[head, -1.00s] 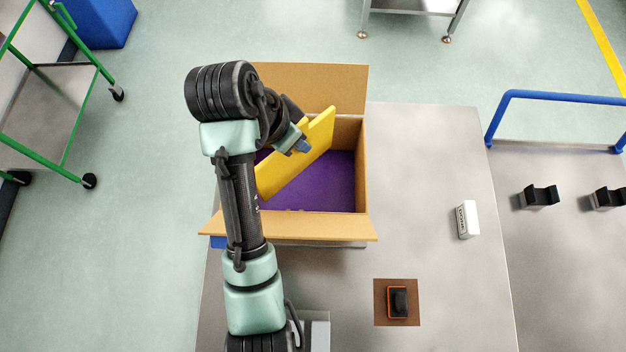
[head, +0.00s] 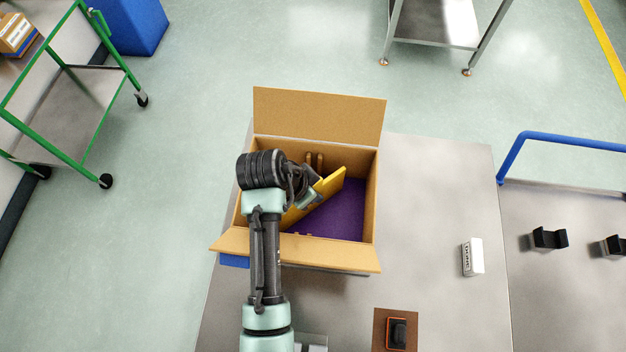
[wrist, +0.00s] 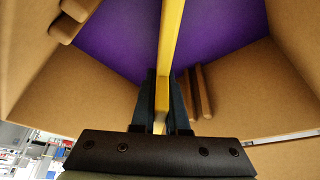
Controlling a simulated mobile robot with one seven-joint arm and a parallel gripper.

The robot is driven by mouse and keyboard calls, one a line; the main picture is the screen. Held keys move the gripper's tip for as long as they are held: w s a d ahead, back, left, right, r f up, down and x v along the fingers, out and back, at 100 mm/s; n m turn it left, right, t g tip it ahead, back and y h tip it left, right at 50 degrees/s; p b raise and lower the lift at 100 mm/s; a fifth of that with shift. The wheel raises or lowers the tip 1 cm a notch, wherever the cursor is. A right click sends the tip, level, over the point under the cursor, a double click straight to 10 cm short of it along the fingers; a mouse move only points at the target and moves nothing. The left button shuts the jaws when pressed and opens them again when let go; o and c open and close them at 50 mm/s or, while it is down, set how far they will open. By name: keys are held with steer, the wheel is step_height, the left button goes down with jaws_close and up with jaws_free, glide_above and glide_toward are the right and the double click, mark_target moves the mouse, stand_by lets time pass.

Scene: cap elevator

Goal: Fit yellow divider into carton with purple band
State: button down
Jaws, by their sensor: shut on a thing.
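The open carton (head: 376,205) stands on the table with its flaps folded out. Its inner floor is purple (head: 345,215), also seen in the wrist view (wrist: 215,35). The yellow divider (head: 328,190) is inside the carton's opening, running diagonally from lower left to upper right. My gripper (wrist: 162,100) is shut on the divider's edge, one finger on each side. Paired brown guide strips (head: 315,162) are on the far wall; a pair also shows in the wrist view (wrist: 200,92). The divider is turned out of line with them. My arm hides the carton's left part and some of the divider.
A white box (head: 472,257) and a dark device on a brown mat (head: 380,330) are on the table to the right. A blue rail (head: 570,140) stands beyond them. A green cart (head: 75,100) is at the left. The table's right side is mostly clear.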

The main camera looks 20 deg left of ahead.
steer(key=shift+f, duration=0.2)
steer(key=c, duration=0.9)
jaws_free()
steer(key=shift+r, duration=0.1)
steer(key=b+v, duration=0.1)
steer(key=v, duration=1.1)
steer(key=shift+r, duration=0.15)
